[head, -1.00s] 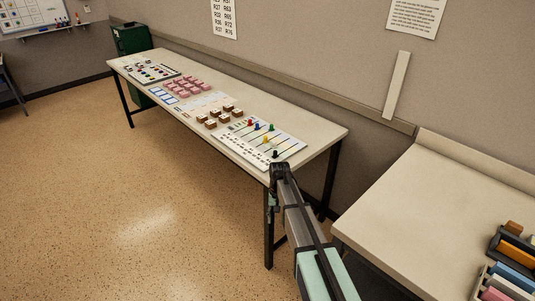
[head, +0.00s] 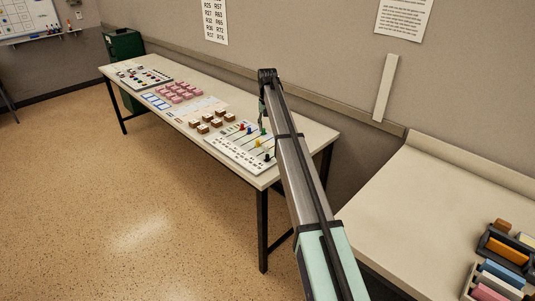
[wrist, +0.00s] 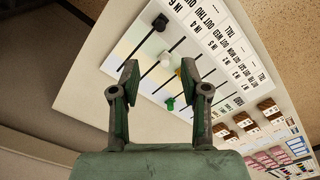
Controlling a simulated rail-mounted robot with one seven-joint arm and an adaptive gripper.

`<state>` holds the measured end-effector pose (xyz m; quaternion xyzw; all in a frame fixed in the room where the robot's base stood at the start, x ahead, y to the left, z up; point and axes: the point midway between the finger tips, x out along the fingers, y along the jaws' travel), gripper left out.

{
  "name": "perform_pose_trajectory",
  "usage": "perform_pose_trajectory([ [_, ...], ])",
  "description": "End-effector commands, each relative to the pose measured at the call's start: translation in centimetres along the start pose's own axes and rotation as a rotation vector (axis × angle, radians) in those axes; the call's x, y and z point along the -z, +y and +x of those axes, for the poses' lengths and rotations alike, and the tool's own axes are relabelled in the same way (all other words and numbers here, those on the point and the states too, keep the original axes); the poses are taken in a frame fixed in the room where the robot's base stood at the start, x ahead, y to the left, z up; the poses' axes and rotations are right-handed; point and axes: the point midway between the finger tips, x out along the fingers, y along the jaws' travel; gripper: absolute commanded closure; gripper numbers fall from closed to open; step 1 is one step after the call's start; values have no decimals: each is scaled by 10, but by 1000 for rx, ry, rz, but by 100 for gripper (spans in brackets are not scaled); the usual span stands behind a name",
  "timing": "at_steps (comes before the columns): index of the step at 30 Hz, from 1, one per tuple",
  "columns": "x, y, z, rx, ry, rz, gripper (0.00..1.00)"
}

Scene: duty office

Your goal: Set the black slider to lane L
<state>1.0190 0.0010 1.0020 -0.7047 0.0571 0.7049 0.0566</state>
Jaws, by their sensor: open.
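The slider board (head: 229,152) lies on the long table, with coloured knobs in parallel slots. The black slider (head: 267,157) is at the board's near right end. In the wrist view a black knob (wrist: 160,22) sits in the slot near the top, beyond my fingers. My gripper (wrist: 160,68) is open and empty over the board, pointing down. Printed labels such as IN 5 and IN 4 show; I cannot make out lane L.
Brown blocks (head: 204,129), pink blocks (head: 173,93) and another board (head: 146,78) lie farther along the table (head: 314,142). A second table (head: 430,215) with coloured items in holders stands at the right. The wall runs behind both tables.

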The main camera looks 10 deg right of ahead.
Motion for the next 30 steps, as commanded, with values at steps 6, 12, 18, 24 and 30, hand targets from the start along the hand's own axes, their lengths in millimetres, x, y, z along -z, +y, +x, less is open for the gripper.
perform_pose_trajectory([
  [6, -1, 0, 42, 0, -3, 0, 54],
  [12, -1, 0, 81, 0, -2, 0, 54],
  [18, -1, 0, 117, 0, -2, 0, 54],
  [24, 0, 0, 140, 0, -1, 0, 54],
  [30, 0, 0, 148, 1, 1, 0, 54],
])
